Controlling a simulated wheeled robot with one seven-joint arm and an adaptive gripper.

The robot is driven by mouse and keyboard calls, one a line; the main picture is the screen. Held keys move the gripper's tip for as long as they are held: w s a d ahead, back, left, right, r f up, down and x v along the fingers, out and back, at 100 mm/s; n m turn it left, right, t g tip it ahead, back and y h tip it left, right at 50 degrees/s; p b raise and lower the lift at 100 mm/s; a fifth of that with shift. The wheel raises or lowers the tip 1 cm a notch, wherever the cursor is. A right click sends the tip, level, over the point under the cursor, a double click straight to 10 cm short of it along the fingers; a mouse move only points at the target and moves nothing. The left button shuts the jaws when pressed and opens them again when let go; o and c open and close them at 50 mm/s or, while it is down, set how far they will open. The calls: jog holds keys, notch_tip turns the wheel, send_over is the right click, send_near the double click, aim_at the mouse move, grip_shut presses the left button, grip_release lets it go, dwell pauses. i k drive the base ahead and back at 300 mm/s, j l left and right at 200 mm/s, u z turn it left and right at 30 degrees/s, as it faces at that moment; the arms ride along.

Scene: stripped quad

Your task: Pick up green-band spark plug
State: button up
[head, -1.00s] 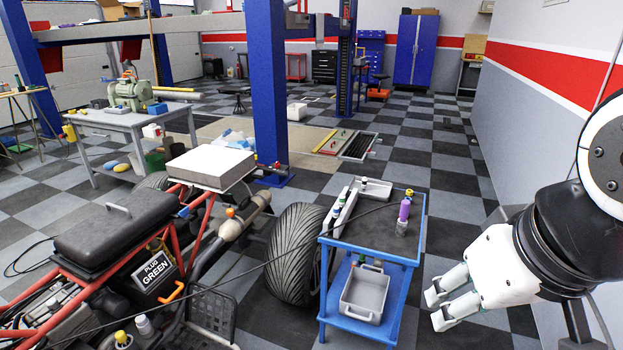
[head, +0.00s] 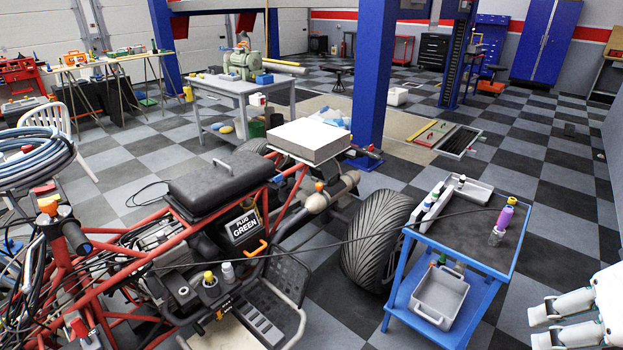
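A blue cart (head: 470,252) stands at the lower right, with a dark top. A narrow white rack (head: 420,222) along its left edge holds several small pieces with coloured tops. Small pieces with coloured tops also stand on the lower shelf, behind a grey bin (head: 440,297). I cannot tell which piece is the green-band spark plug; they are too small. A black box with a "PLUG GREEN" label (head: 243,226) sits on the red-framed vehicle. My gripper (head: 536,326) is at the lower right, right of the cart and apart from it. Its fingers are spread and nothing shows between them.
A purple bottle (head: 504,218) and a grey-clear piece (head: 496,236) stand on the cart's right side. A shallow grey tray (head: 474,193) lies at its back. A large tyre (head: 378,243) stands left of the cart. A thin cable crosses above the cart. Checkered floor (head: 560,215) is clear behind.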

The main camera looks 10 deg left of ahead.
aim_at(435, 193)
jog(key=u, duration=1.35)
jog(key=z, duration=1.4)
jog(key=u, duration=1.25)
jog(key=i+l+u, duration=0.1)
jog(key=i+u, duration=0.3)
jog(key=i, duration=0.1)
